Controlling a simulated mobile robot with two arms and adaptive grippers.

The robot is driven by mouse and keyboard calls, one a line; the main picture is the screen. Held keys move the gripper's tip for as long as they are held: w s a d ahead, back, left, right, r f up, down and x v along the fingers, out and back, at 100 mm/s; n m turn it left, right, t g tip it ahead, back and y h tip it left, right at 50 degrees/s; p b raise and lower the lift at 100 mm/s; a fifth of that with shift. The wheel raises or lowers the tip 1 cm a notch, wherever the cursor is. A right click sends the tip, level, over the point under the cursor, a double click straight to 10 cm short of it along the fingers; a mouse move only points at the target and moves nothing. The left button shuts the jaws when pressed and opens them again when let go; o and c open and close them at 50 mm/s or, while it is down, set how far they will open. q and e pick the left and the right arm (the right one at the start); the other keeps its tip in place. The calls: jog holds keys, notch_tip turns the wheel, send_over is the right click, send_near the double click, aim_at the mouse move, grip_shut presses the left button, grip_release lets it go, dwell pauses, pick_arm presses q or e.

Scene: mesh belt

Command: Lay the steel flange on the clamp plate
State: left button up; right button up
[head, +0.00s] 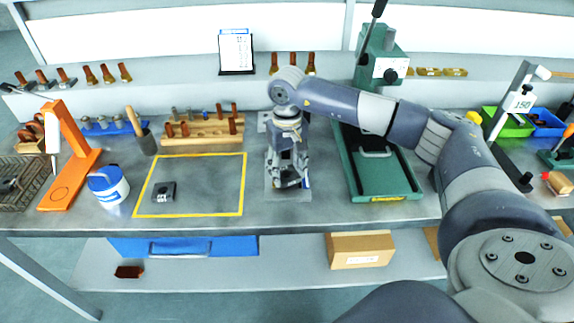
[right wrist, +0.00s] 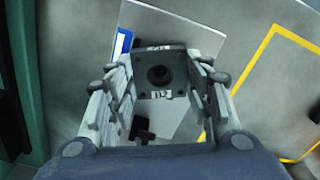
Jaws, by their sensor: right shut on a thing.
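My right gripper (head: 288,182) points down over the light grey clamp plate (head: 272,190) on the bench. In the right wrist view the gripper (right wrist: 160,95) is shut on a dark square piece with a round central bore, which I take for the steel flange (right wrist: 145,83). The fingers press on its two opposite sides. The clamp plate (right wrist: 185,30) lies beneath it, turned at an angle, with a blue and white label at one edge. A small black part (right wrist: 143,130) shows by the plate. The gap between flange and plate is hard to judge. My left gripper is out of view.
A yellow-bordered area (head: 244,185) lies left of the plate with a small dark block (head: 164,191) in it. A green press (head: 385,185) stands close on the right. A white-blue tub (head: 108,186) and a wooden rack (head: 200,130) are further left.

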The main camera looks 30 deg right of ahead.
aim_at(287, 176)
jog(key=shift+w, duration=0.1)
jog(key=shift+f+b, duration=0.3)
jog(key=shift+b, duration=0.15)
jog(key=o, duration=1.4)
jog(key=shift+r, duration=0.1)
jog(key=shift+r+p, duration=0.5)
jog(key=shift+p, duration=0.15)
notch_tip(287, 176, up, 12)
jog(key=b, duration=0.3)
jog(key=shift+f, duration=0.2)
